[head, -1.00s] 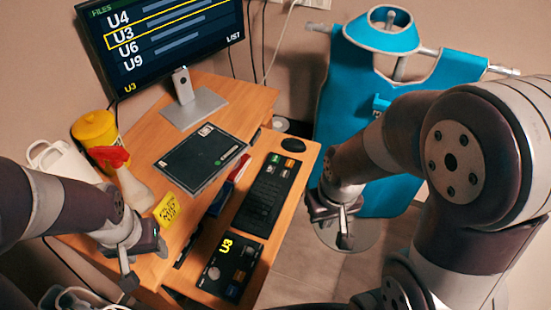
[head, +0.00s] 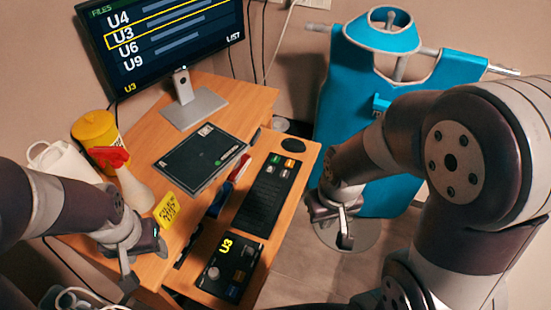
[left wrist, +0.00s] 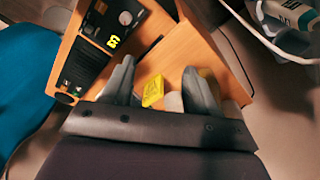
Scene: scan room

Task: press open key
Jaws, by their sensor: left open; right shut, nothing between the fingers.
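A black keyboard (head: 268,197) lies on the right part of the desk. At its far end are a green key (head: 276,159) and an orange key (head: 291,163); their labels are too small to read. A black control panel (head: 228,268) with a yellow "U3" and a round knob lies nearer to me. My left gripper (head: 130,280) is open and empty, left of the panel and apart from it. Its fingers also show in the left wrist view (left wrist: 158,82). My right gripper (head: 344,240) is shut and empty, off the desk to the right of the keyboard.
The monitor (head: 163,42) lists files with U3 framed in yellow. A black tablet (head: 198,158), a yellow note (head: 167,209), a spray bottle (head: 133,187), a yellow tub (head: 95,133) and a white jug (head: 62,160) crowd the left. A blue apron (head: 372,130) hangs on a stand behind.

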